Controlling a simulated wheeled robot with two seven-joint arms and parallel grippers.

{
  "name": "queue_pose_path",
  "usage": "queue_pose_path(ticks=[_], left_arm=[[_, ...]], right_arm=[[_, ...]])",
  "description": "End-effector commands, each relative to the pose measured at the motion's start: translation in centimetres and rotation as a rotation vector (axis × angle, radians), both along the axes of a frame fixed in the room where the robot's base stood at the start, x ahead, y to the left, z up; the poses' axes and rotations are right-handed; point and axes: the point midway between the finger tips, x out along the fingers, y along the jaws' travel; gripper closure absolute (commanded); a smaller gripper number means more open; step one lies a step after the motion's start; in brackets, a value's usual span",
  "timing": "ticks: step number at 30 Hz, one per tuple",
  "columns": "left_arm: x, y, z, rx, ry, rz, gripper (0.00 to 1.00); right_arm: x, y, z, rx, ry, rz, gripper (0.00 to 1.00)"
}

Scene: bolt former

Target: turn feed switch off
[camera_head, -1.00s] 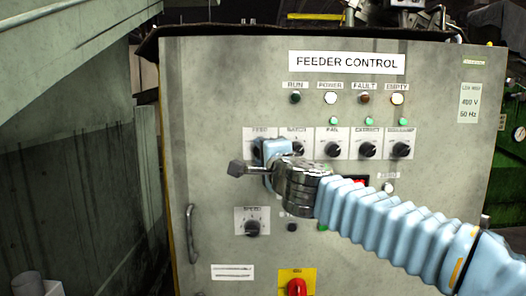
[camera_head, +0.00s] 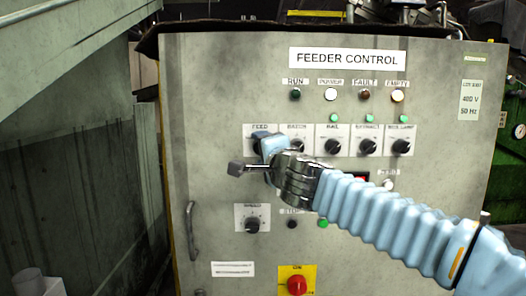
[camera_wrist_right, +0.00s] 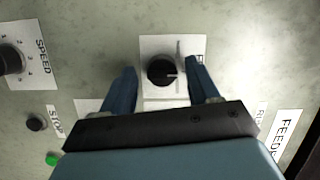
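The feed switch is a black rotary knob on a white plate (camera_head: 249,133) at the left end of the row of knobs on the feeder control panel. In the head view my right gripper (camera_head: 262,142) is in front of it and hides most of the knob. In the right wrist view the feed knob (camera_wrist_right: 162,71) shows clearly, with a pale pointer line. The right gripper's two blue fingers (camera_wrist_right: 162,88) are apart, one on each side of the knob, with visible gaps, so it is open. My left gripper is not in view.
The batch knob (camera_head: 298,146) is close on the right of the gripper. The speed knob (camera_head: 252,225) and a red knob on a yellow plate (camera_head: 297,285) are lower. A door handle (camera_head: 191,232) stands out at the panel's left edge.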

Motion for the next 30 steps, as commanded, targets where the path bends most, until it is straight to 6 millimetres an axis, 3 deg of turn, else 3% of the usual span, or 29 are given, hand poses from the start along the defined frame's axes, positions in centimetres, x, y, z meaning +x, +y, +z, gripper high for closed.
queue_pose_path(ticks=[8,21,30], left_arm=[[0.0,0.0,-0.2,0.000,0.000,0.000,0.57],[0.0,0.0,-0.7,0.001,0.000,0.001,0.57],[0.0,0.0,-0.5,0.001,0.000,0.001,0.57]], right_arm=[[-0.8,-0.3,0.1,0.002,-0.003,0.001,0.40],[-10.1,-3.3,0.1,0.002,-0.002,0.000,0.40],[-13.1,-4.2,-0.1,0.000,0.000,0.000,0.40]])
